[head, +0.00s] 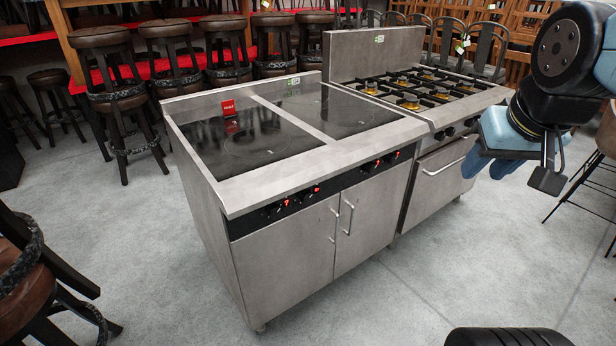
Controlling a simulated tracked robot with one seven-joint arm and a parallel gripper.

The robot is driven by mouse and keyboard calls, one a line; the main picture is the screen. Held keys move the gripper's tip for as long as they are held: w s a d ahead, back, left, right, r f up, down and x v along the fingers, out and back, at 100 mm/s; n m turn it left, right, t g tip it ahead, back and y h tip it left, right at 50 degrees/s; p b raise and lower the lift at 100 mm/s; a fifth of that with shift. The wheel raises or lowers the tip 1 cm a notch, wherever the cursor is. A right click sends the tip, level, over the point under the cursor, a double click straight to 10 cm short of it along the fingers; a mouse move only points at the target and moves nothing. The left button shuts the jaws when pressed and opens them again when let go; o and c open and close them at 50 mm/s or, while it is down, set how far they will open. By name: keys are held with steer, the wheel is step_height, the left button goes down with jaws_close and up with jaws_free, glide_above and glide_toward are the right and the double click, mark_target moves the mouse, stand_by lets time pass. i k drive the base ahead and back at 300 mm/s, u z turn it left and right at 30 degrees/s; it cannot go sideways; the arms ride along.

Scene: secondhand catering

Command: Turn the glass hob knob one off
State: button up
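The glass hob (250,148) is a steel unit with two black glass panels on top. Its black front strip carries dark knobs in a left pair (274,210) and a right pair (369,167), with small red lit marks beside them. Which is knob one, and how each is turned, is too small to tell. My gripper (512,172), at the end of the blue and black arm, hangs at the upper right, in front of the gas range and well apart from the hob knobs. Its fingers are not clear enough to tell open or shut.
A gas range (445,170) with several burners stands right beside the hob. Cupboard doors with handles (348,217) are below the knobs. Stools (110,60) stand behind, and a brown seat (22,290) is at lower left.

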mark_target(272, 210)
steer(key=u, duration=0.35)
steer(key=i, duration=1.05)
steer(key=z, duration=0.15)
steer(key=k, duration=0.65)
steer(key=z, duration=1.2)
steer(key=i, duration=0.1)
steer(key=u, duration=2.95)
